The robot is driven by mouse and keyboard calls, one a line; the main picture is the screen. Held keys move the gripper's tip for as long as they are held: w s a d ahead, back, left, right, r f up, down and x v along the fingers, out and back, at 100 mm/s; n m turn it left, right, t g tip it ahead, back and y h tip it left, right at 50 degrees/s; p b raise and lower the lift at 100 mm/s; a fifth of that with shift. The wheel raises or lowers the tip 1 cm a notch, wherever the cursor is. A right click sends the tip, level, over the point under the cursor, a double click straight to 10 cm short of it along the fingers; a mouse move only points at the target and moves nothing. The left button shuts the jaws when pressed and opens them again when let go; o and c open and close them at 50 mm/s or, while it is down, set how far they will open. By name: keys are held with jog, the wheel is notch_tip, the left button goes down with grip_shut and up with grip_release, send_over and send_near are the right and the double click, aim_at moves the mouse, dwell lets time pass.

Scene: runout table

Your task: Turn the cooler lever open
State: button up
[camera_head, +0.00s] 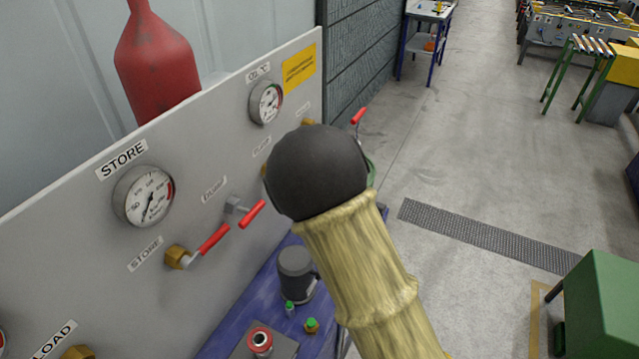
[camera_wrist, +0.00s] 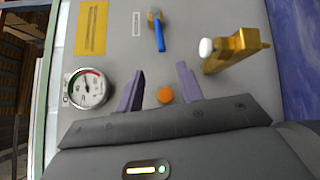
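In the wrist view my gripper (camera_wrist: 160,68) is open, its two purple-grey fingers well apart and pointing at the grey panel (camera_wrist: 200,20). A round orange-brown knob or valve end (camera_wrist: 165,95) shows between the fingers; I cannot tell whether it belongs to the cooler valve. No lever handle is visible on it. A blue lever (camera_wrist: 159,36) on a brass fitting is beyond the fingers, beside a small unreadable label. In the head view my dark rounded wrist hides the gripper and the panel below the right gauge (camera_head: 265,102). A faint label (camera_head: 262,146) there is unreadable.
Red levers on the panel (camera_head: 214,239) (camera_head: 252,214) sit near the STORE gauge (camera_head: 146,195). A brass tap (camera_wrist: 232,50) with a white end juts out right of the fingers. A dark canister (camera_head: 296,272) and small fittings stand on the blue table below.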

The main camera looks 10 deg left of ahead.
jog(key=shift+w, duration=0.1)
jog(key=shift+w+d+m+h, duration=0.1)
jog(key=shift+d+m+h, duration=0.2)
jog(key=shift+d+m, duration=0.1)
jog(key=c, duration=0.7)
jog(key=d+f+m+g+h, duration=0.1)
jog(key=d+m, duration=0.1)
jog(key=d+m+h, duration=0.1)
jog(key=d+m, duration=0.2)
jog(key=d+f+m+g+h, duration=0.1)
jog(key=d+m+h, duration=0.1)
jog(key=d+m, duration=0.1)
jog(key=shift+s+d+f+g, duration=0.2)
jog(key=shift+d+f+g, duration=0.05)
jog(key=shift+f+g, duration=0.1)
grip_shut()
jog(key=s+d+m+g+h, duration=0.1)
jog(key=s+d+m+g, duration=0.2)
jog(key=s, duration=0.4)
jog(key=s+d+m+g, duration=0.4)
jog(key=s+d+m, duration=0.1)
jog(key=s+m, duration=0.2)
jog(key=s+d+f+m+g+h, duration=0.1)
jog(key=s+d+m+g, duration=0.2)
jog(key=s+m, duration=0.3)
jog(key=shift+s+d+m+g+h, duration=0.3)
jog(key=shift+s+d+m+g, duration=0.1)
jog(key=shift+s+d, duration=0.2)
jog(key=shift+s, duration=0.1)
